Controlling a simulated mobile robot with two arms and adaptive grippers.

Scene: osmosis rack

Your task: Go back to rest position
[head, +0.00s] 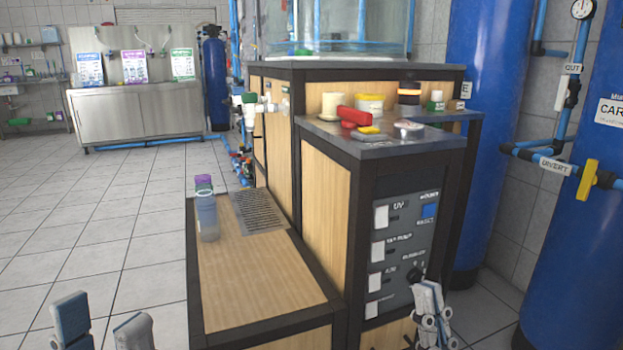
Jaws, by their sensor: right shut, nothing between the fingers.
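My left gripper (102,318) is at the bottom left, over the tiled floor. Its two fingers stand apart with nothing between them. My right gripper (429,292) is at the bottom right, in front of the control panel (407,250) on the wood-panelled rack. Its fingers are together and hold nothing. It overlaps the lower edge of the panel in the picture; I cannot tell whether it touches it. Both arms are mostly out of view below.
A red item (354,117) and jars sit on the rack top. Blue tanks (580,190) stand right. Open floor (90,220) lies left.

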